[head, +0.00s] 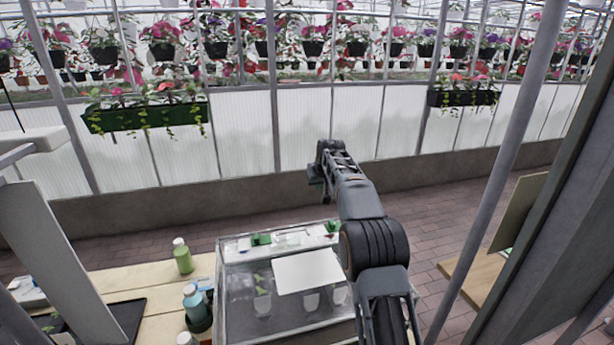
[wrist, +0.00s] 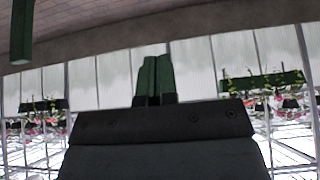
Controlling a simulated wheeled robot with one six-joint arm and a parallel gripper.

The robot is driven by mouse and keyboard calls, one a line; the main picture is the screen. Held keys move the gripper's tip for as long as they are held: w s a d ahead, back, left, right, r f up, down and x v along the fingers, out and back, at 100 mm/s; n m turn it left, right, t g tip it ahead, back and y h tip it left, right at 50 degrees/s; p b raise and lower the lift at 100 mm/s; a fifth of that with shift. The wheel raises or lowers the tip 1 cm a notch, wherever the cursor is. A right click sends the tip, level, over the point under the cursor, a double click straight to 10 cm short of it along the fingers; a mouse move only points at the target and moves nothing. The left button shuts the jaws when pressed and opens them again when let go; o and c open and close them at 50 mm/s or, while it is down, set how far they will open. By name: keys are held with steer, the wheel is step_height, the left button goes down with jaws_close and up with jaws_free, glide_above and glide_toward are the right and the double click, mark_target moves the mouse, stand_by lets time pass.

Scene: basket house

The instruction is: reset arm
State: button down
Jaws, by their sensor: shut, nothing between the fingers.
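My arm rises from the lower right in the head view, beside the glass case, and reaches away toward the greenhouse wall. My gripper (head: 322,172) is at its far end, above and beyond the case and clear of the wall. In the wrist view its two dark green fingers (wrist: 154,78) are together with nothing between them. The wrist view looks upside down, with the wall and planters behind the fingers.
A glass case (head: 232,290) with small pots and a white sheet (head: 308,271) stands below my arm. Grey posts (head: 505,150) stand right. Brick floor (head: 425,225) lies beyond.

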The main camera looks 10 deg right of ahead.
step_height(320, 180, down, 5)
steer(key=s+g, duration=0.2)
steer(key=s+a+r, duration=0.1)
steer(key=s+a, duration=0.2)
steer(key=s, duration=1.7)
steer(key=s+a+r, duration=0.1)
steer(key=s+a, duration=0.2)
steer(key=s, duration=1.8)
steer(key=shift+s+a+r, duration=0.15)
steer(key=shift+r, duration=0.1)
